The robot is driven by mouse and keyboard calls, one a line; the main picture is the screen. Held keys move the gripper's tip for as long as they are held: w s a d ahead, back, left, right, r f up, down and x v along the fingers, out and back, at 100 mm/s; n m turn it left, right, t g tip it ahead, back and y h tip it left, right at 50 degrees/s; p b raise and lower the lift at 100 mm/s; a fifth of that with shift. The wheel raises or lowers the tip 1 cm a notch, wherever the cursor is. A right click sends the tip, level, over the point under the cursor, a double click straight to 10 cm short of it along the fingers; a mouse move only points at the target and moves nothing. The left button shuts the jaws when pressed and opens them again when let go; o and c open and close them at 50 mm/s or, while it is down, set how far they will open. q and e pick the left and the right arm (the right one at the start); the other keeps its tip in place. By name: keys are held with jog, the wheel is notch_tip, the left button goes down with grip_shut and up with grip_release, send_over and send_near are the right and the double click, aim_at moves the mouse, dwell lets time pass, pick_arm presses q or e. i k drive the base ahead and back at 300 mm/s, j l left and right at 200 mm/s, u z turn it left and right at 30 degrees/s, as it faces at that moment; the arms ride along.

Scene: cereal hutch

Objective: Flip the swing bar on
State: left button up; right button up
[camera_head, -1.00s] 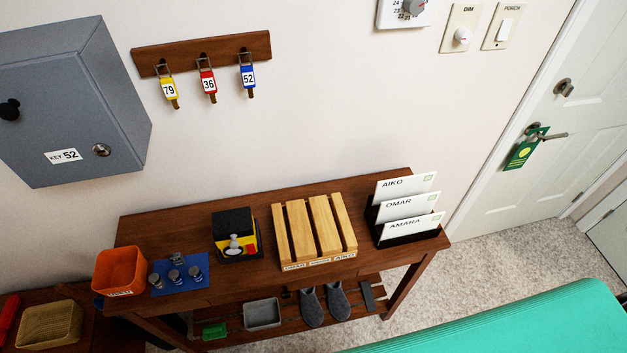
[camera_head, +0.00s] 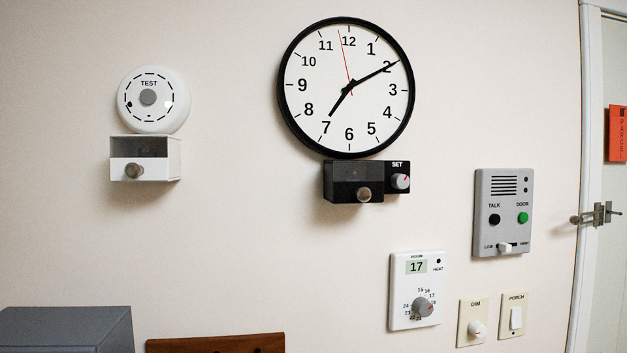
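What looks like a metal swing bar (camera_head: 600,215) is at the far right, on the edge of the pale door (camera_head: 613,265) and its frame. It has a short bar with a rounded end reaching left over the frame, and small upright metal parts on the door side. It is small in view, and I cannot tell its exact position. Neither of my grippers is in view.
An orange-red tag (camera_head: 617,135) hangs on the door. A grey cabinet top (camera_head: 60,325) shows bottom left.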

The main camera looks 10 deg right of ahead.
aim_at(574, 219)
jog(key=z, duration=1.65)
jog(key=i+l, duration=0.2)
jog(key=l, duration=0.2)
jog(key=i+l, duration=0.45)
jog(key=l, duration=0.3)
jog(key=i+l, duration=0.25)
jog(key=l, duration=0.15)
jog(key=i+l, duration=0.2)
jog(key=l, duration=0.15)
